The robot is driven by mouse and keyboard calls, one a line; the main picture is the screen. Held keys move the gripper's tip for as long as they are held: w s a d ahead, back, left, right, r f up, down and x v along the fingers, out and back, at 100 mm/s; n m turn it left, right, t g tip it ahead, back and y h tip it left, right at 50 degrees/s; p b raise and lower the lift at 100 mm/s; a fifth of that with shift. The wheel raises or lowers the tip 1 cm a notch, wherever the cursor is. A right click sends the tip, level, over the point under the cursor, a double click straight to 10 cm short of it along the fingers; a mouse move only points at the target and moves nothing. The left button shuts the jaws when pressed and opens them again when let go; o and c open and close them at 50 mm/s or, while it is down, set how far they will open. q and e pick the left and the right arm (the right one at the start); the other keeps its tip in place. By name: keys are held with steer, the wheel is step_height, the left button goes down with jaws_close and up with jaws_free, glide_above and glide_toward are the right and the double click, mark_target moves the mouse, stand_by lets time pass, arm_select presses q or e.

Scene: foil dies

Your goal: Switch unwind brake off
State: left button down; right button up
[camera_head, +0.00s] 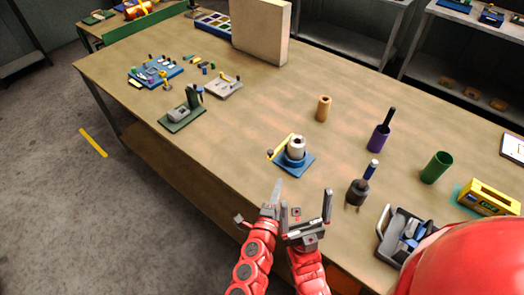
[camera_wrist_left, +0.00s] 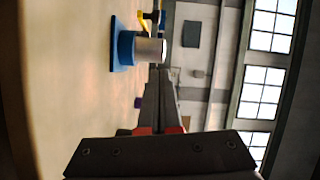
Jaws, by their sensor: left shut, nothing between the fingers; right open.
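The unwind unit stands on the table in the middle of the head view, with a blue base plate (camera_head: 284,165), a pale roll (camera_head: 296,147) and a yellow lever (camera_head: 282,146) along its left side. I take the yellow lever for the brake. My left gripper (camera_head: 277,186) is shut and empty, just in front of the base and apart from it. My right gripper (camera_head: 306,203) is open and empty, right beside the left one.
A tan cylinder (camera_head: 323,108) is behind. A green-based fixture (camera_head: 181,118) is at left. Table between is clear.

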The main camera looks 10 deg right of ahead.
arm_select(q)
steer(key=w+d+f+b, duration=0.1)
steer(key=w+d+b, duration=0.1)
steer(key=w, duration=0.9)
steer(key=shift+w+b, duration=0.15)
steer(key=shift+b, duration=0.6)
